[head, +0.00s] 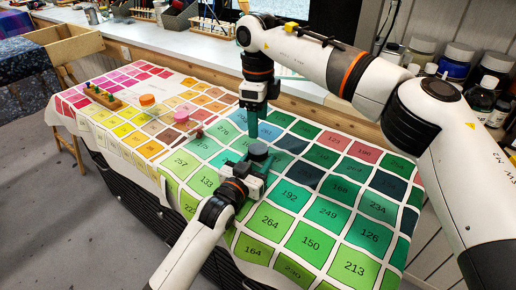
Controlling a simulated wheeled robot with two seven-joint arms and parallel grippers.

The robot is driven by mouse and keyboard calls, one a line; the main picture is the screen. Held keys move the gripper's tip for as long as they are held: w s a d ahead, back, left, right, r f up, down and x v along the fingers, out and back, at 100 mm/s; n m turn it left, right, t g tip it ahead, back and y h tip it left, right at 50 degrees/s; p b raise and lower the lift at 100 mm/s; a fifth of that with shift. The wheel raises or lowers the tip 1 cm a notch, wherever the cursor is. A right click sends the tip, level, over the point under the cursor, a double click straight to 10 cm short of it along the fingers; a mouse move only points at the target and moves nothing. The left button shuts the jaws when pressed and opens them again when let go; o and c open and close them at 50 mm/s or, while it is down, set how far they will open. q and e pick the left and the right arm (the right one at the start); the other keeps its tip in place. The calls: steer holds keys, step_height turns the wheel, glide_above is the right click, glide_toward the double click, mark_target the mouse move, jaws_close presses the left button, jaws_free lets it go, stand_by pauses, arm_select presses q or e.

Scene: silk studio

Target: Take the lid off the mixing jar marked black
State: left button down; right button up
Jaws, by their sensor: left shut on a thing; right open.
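A small jar with a dark grey-black lid (258,150) stands on the number-printed cloth near the middle of the table. Its marking cannot be read, and its lower part is hidden by my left gripper. My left gripper (254,166) comes from the front and is shut on the dark-lidded jar. My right gripper (251,132) points down just behind and above the lid. It is open and holds nothing; whether its teal fingers touch the lid cannot be told. The lid appears to sit on the jar.
An orange-lidded jar (147,100) and a pink-lidded jar (181,117) stand to the left, with a small reddish stick (199,132) nearby. A wooden rack with green pegs (102,96) is farther left. The cloth's right side is clear. Bottles (487,95) line the right-hand shelf.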

mark_target(258, 149)
steer(key=m, duration=1.3)
steer(key=shift+m, duration=0.3)
steer(key=m, duration=1.2)
steer(key=shift+m, duration=0.4)
steer(key=m, duration=0.8)
steer(key=shift+m, duration=0.4)
steer(key=shift+f, duration=4)
